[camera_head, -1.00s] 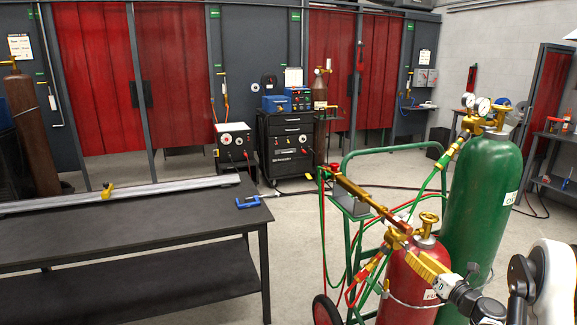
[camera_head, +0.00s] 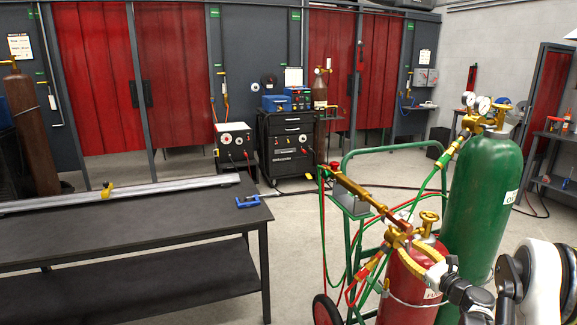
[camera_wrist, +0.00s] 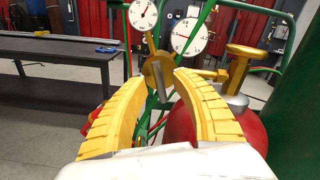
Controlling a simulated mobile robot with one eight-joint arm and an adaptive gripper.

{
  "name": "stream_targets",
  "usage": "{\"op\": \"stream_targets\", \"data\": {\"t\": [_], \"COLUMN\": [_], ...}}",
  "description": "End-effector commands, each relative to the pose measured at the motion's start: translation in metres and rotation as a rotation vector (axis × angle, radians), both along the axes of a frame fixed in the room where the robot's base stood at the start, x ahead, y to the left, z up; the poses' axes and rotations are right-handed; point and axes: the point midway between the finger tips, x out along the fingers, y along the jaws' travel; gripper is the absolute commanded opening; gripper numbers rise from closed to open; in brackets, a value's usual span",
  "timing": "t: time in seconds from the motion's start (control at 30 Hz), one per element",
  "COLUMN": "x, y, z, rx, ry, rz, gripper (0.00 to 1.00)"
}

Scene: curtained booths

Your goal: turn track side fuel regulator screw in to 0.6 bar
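The red fuel cylinder (camera_head: 410,290) stands on the green cart, its brass regulator (camera_head: 397,238) at the top. In the wrist view two white-faced gauges, the left gauge (camera_wrist: 144,13) and the right gauge (camera_wrist: 190,36), sit above the brass regulator screw (camera_wrist: 158,74). Their readings are too small to tell surely. My gripper (camera_wrist: 157,80) is open, its yellow curved fingers on either side of the screw. I cannot tell whether a finger touches it. In the head view my gripper (camera_head: 420,250) is beside the regulator, partly hidden.
The cylinder valve handwheel (camera_wrist: 248,53) is close to the right of my fingers. The green cylinder (camera_head: 487,190) stands just behind on the right. Hoses and the cart handle (camera_head: 385,151) are close by. A dark table (camera_head: 130,235) is at left.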

Motion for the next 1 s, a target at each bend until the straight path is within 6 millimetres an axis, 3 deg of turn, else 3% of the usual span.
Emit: {"op": "stream_targets", "data": {"t": [0.07, 0.17, 0.53, 0.8, 1.0], "x": [-0.0001, -0.0001, 0.0003, 0.0005, 0.0006], "y": [0.0000, 0.0000, 0.0001, 0.0001, 0.0002], "z": [0.0000, 0.0000, 0.0003, 0.0005, 0.0007], "rx": [0.000, 0.000, 0.006, 0.269, 0.300], "ry": [0.000, 0.000, 0.002, 0.097, 0.108], "rz": [0.000, 0.000, 0.000, 0.000, 0.000], "gripper": [0.32, 0.01, 0.00, 0.00, 0.00]}}
